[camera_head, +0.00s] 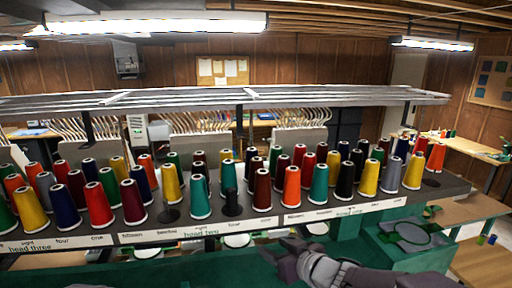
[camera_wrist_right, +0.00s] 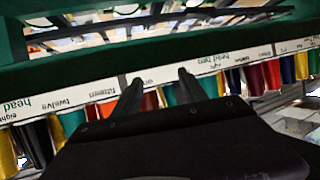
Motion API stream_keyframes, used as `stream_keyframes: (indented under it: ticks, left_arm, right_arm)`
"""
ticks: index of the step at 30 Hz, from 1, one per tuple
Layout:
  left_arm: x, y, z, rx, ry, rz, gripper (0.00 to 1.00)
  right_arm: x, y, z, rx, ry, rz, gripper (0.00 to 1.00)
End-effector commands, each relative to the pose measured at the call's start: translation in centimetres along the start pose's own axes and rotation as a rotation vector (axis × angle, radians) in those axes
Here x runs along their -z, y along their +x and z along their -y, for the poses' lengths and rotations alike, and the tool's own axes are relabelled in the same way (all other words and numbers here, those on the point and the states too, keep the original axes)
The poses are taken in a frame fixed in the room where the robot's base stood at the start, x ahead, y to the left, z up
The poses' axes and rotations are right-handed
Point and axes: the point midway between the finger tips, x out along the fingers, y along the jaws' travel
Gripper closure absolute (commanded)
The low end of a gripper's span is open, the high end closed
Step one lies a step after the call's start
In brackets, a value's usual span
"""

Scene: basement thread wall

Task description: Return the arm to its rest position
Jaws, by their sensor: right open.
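My right gripper (camera_head: 279,250) is low in front of the thread rack in the head view, below the label strip (camera_head: 270,222). Its fingers are apart and nothing shows between them. In the right wrist view my right gripper (camera_wrist_right: 160,80) shows two dark, separated fingers pointing toward the label strip (camera_wrist_right: 95,92), which appears upside down. My right forearm comes in from the lower right. My left gripper is not in view.
Rows of coloured thread cones (camera_head: 291,187) stand close above my right gripper. An empty dark peg (camera_head: 232,205) stands between cones. A long grey overhead rack (camera_head: 230,97) spans above. Green machine parts (camera_head: 409,234) lie to the right, with wooden tables (camera_head: 465,150) beyond.

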Motion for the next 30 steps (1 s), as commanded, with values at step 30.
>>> stream_keyframes:
  ticks: [30]
  left_arm:
    - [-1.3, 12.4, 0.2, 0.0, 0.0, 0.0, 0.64]
  right_arm:
    - [-37.5, -9.5, -2.0, -0.343, 0.448, 1.021, 0.5]
